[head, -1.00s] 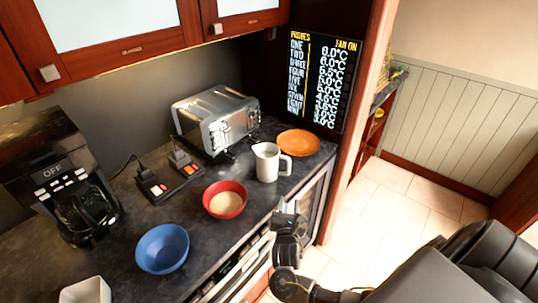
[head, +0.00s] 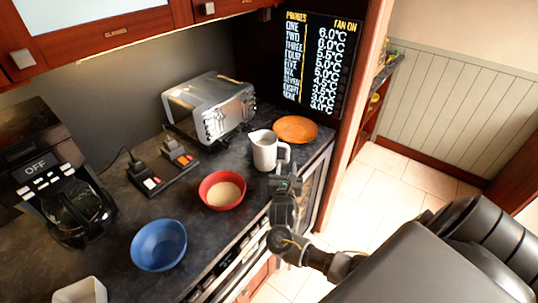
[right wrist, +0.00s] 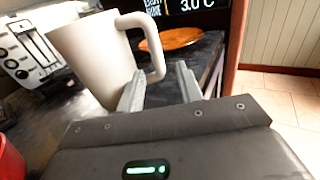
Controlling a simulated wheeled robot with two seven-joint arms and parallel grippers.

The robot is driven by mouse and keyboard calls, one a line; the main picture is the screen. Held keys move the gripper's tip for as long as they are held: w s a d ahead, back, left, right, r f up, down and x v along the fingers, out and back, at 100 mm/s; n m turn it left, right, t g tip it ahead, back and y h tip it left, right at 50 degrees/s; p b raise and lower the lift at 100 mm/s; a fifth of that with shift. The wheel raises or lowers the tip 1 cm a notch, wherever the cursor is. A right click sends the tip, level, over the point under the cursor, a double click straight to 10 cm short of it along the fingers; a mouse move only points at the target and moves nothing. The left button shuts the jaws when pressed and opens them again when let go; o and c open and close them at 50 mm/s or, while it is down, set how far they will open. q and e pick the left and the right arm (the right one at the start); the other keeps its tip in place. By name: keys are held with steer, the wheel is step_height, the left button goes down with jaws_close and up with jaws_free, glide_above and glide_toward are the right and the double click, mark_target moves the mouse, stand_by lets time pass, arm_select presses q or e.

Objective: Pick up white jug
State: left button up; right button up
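The white jug (head: 264,149) stands upright on the dark counter, its handle toward the right in the head view. In the right wrist view the jug (right wrist: 92,55) is large and close, with its handle (right wrist: 152,50) just beyond the fingers. My right gripper (head: 287,180) is at the counter's front edge, just in front of the jug. Its two fingers (right wrist: 160,88) are apart with nothing between them, the left fingertip close to the jug's side below the handle. I cannot tell if it touches. My left gripper is not in view.
A red bowl (head: 222,190) with pale contents is left of my right gripper. An orange plate (head: 296,130) lies behind the jug, and a toaster (head: 209,106) stands at the back. A blue bowl (head: 159,245) and a coffee maker (head: 55,180) are farther left.

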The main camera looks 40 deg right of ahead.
mark_target(287, 160)
steer(key=x, duration=0.2)
steer(key=b+x, duration=0.1)
steer(key=x, duration=0.2)
steer(key=shift+f, duration=0.25)
steer(key=shift+r, duration=0.1)
steer(key=shift+a, duration=0.1)
jaws_close()
